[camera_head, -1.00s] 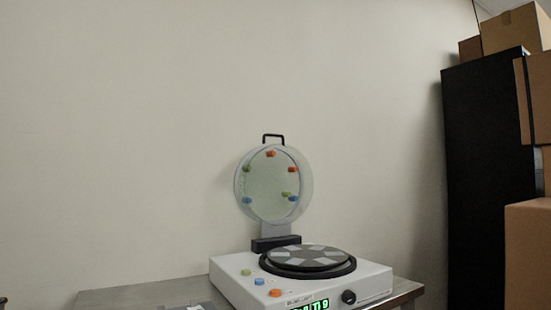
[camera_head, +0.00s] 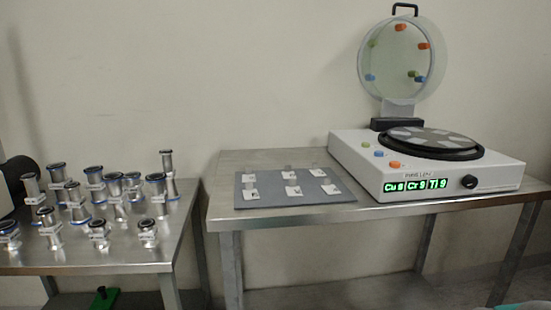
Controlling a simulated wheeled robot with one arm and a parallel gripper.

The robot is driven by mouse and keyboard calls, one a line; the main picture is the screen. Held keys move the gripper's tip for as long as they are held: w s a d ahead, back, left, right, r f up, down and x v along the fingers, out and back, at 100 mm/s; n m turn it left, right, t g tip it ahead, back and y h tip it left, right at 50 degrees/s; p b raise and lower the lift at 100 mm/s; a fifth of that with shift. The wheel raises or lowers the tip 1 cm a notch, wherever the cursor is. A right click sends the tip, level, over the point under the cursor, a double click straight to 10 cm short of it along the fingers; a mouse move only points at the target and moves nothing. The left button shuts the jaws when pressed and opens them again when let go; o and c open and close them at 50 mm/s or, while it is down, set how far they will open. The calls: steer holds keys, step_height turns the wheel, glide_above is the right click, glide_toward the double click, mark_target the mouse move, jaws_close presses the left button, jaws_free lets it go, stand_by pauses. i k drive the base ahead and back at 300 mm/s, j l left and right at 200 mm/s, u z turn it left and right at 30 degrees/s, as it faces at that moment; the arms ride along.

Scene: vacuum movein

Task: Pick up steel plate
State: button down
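Several small pale squares, some with a small clear or grey piece standing at them, lie on a grey mat (camera_head: 262,200) on the right steel table. They are too small to tell which, if any, is the steel plate. A white machine (camera_head: 350,160) with a green display stands right of the mat. Its round lid (camera_head: 400,58) with coloured knobs is raised. A dark round platter (camera_head: 425,150) with lighter grey sections sits on top of the machine. My gripper is not in view.
A left steel table (camera_head: 110,250) holds several metal cylindrical fittings (camera_head: 75,205). A gap separates it from the right steel table (camera_head: 290,158). A green object (camera_head: 104,298) lies low under the left table. A plain wall stands behind.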

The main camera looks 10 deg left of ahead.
mark_target(249, 177)
steer(key=u, duration=1.05)
